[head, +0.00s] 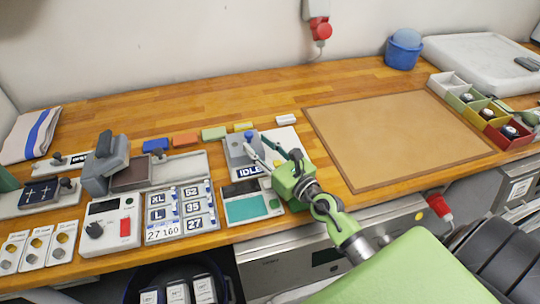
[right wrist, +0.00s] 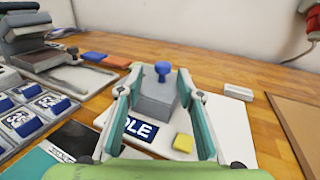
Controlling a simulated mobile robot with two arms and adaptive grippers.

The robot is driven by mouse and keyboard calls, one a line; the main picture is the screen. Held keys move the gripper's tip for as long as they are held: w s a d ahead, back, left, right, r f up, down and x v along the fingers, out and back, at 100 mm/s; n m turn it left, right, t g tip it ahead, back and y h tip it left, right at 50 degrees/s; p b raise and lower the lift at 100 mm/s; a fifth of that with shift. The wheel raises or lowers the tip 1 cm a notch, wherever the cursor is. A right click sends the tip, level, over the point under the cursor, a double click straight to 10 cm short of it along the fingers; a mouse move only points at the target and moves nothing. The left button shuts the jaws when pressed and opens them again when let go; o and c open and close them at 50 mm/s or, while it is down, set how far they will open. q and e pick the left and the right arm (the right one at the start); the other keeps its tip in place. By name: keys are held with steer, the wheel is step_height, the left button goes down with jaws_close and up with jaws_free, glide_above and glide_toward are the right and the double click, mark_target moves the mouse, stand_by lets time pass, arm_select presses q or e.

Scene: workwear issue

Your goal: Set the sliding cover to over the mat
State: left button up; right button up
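A grey block with a blue knob (head: 249,137), which looks like the sliding cover (head: 237,153), sits on the left of a white plate (head: 288,141). In the right wrist view the cover (right wrist: 154,97) lies beyond a dark label reading IDLE, with its blue knob (right wrist: 162,69) upright on top. My right gripper (head: 272,153) is open over the plate. In the wrist view its teal fingers (right wrist: 160,75) stand either side of the knob, with gaps visible. A flat tan board with a brown border (head: 395,135) may be the mat; I cannot tell for sure. My left gripper is not in view.
A grey press with a dark handle (head: 107,165) and a size panel (head: 180,215) stand to the left. A yellow block (right wrist: 183,143) lies on the plate, and a white block (right wrist: 238,92) lies beyond it. Coloured bins (head: 485,111) line the right.

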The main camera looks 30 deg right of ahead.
steer(key=s, duration=0.5)
steer(key=shift+s+d, duration=0.35)
steer(key=shift+d, duration=0.05)
steer(key=shift+f, duration=0.1)
